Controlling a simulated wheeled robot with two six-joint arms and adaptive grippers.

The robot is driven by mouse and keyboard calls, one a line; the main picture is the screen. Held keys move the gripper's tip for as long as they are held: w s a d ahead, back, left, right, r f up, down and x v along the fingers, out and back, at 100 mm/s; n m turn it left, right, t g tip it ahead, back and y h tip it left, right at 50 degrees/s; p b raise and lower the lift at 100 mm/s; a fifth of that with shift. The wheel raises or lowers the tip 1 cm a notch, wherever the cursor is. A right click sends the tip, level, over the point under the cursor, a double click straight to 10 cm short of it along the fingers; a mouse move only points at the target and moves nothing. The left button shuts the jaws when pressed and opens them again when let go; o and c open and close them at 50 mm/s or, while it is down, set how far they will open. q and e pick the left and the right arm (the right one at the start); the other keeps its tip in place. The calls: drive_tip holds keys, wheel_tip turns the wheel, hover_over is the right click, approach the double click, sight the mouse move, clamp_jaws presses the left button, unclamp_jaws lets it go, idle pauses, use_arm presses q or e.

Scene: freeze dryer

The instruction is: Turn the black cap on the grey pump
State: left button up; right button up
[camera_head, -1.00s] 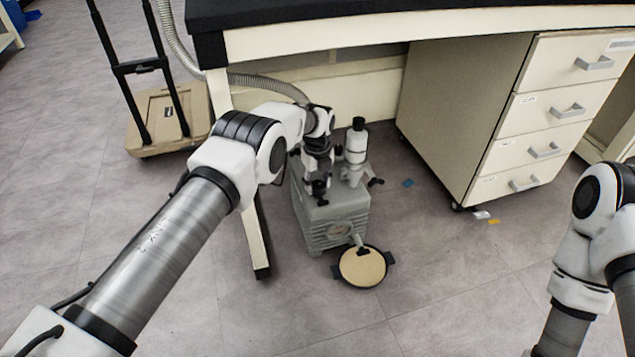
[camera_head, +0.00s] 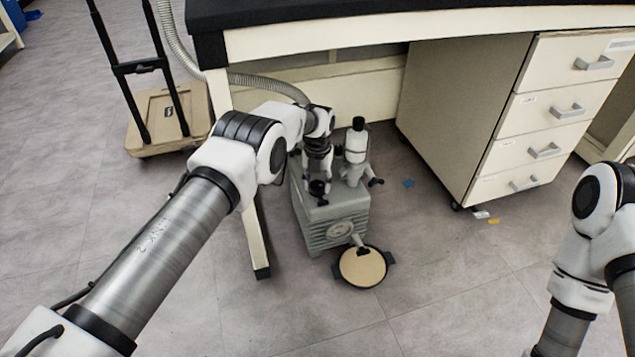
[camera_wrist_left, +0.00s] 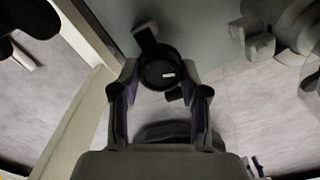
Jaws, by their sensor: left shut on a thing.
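The grey pump (camera_head: 335,222) stands on the floor under the bench, beside its front leg. My left gripper (camera_head: 319,185) reaches down over the left part of the pump's top. In the left wrist view the black cap (camera_wrist_left: 160,74), round with a short arm sticking out, sits between the fingers of my left gripper (camera_wrist_left: 164,92). The gripper is shut on it. In the head view the cap is hard to tell from the dark gripper parts. My right gripper is out of view; only part of my right arm shows at the right edge.
A white bottle-like fitting with a black top (camera_head: 356,145) stands on the pump right of my gripper. A round tan-bottomed pan (camera_head: 340,277) lies in front of the pump. The bench leg (camera_head: 257,245), drawer cabinet (camera_head: 460,110) and ribbed hose (camera_head: 265,83) are near. Front floor is clear.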

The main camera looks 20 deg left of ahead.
sight(318, 185)
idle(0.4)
use_arm(q)
drive_tip(key=o, duration=1.1)
drive_tip(key=shift+f, duration=0.1)
drive_tip(key=shift+o, duration=0.2)
wheel_tip(318, 185, up, 8)
drive_tip(key=shift+f, duration=0.2)
